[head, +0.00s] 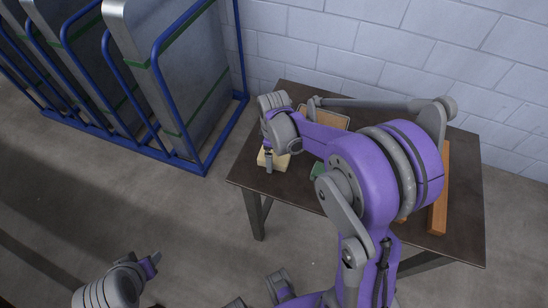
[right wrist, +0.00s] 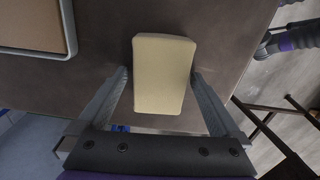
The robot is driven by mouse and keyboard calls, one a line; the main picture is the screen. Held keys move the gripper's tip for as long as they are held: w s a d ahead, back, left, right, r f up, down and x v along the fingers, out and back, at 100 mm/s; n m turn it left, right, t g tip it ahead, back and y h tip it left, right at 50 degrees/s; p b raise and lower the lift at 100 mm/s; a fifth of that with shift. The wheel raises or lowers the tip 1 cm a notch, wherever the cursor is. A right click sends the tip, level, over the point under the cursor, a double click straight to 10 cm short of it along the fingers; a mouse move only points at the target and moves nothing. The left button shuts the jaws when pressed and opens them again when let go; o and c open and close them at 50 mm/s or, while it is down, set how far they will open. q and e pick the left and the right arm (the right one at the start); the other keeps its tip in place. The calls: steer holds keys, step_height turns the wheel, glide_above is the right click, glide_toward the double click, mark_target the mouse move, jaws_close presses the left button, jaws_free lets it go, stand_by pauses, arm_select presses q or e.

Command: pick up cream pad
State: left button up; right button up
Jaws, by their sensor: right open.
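The cream pad (head: 279,161) lies flat on the dark table near its left edge in the head view. In the right wrist view the cream pad (right wrist: 163,74) is a rounded block between the two fingers. My right gripper (head: 268,167) is over the pad and pointing down. In the right wrist view my right gripper (right wrist: 159,76) is open, with one finger on each side of the pad and a visible gap on both sides.
The dark table (head: 462,200) stands by a white block wall. A tray (head: 325,115) lies behind my right arm, and it also shows in the right wrist view (right wrist: 68,52). An orange-brown bar (head: 439,205) lies at the right. A blue rack (head: 203,165) with metal panels stands left.

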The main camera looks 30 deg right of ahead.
mark_target(274, 156)
steer(key=shift+f, duration=0.2)
steer(key=c, duration=1.2)
steer(key=shift+r, duration=0.1)
step_height(274, 156, up, 10)
steer(key=shift+f+p, duration=0.1)
steer(key=shift+p, duration=0.3)
